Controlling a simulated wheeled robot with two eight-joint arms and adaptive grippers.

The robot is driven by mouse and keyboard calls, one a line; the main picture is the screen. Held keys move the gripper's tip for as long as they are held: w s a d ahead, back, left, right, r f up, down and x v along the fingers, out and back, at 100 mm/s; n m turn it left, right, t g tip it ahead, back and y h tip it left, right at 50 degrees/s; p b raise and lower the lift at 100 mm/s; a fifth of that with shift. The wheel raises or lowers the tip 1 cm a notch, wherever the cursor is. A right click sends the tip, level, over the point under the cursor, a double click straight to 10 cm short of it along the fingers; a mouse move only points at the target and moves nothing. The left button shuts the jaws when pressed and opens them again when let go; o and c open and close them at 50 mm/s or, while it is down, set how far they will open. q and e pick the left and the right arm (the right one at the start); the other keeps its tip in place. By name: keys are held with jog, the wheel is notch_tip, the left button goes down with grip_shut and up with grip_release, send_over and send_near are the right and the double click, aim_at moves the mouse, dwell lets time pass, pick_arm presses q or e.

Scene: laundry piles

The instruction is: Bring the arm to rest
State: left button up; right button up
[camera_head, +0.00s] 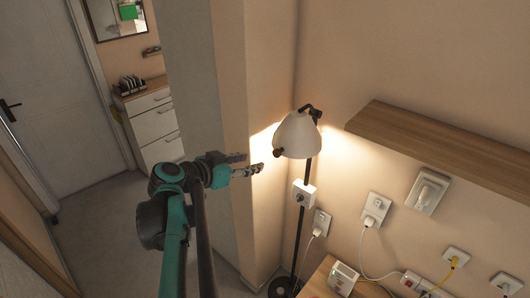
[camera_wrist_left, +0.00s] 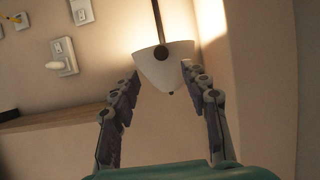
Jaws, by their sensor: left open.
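My left gripper (camera_head: 248,165) is raised in front of the wall corner in the head view, its two fingers apart and pointing right. In the left wrist view my left gripper (camera_wrist_left: 166,92) is open, with nothing between its fingers. The lamp's white shade (camera_head: 297,135) stands just to the right of the fingertips in the head view. In the left wrist view the shade (camera_wrist_left: 165,66) shows beyond and between the fingertips. I cannot tell how large the gap is, but no contact shows. My right gripper is not in view.
A wooden shelf (camera_head: 440,142) juts from the right wall. Below it are several sockets, switches and cables, such as a wall switch (camera_head: 427,192). A wooden surface (camera_head: 322,282) holds a small white device (camera_head: 343,277). A white drawer cabinet (camera_head: 152,122) and door (camera_head: 55,85) stand at the left; floor (camera_head: 110,235) there is clear.

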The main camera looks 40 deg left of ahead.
pick_arm(q)
jog(key=d+f+g+h+b, duration=0.1)
jog(key=d+f+g+b, duration=0.45)
jog(key=d+f, duration=0.85)
jog(key=s+d+f+b, duration=0.3)
jog(key=f, duration=0.2)
jog(key=s+d+f+y+b, duration=0.1)
jog(key=s+d+f+b, duration=0.1)
jog(key=f, duration=0.4)
jog(key=s+d+f+n+y+b, duration=0.1)
jog(key=s+d+f+b, duration=0.2)
jog(key=f+b, duration=0.1)
jog(key=shift+s+d+f+g+b, duration=0.35)
jog(key=shift+d+f+g, duration=0.1)
jog(key=shift+f, duration=0.45)
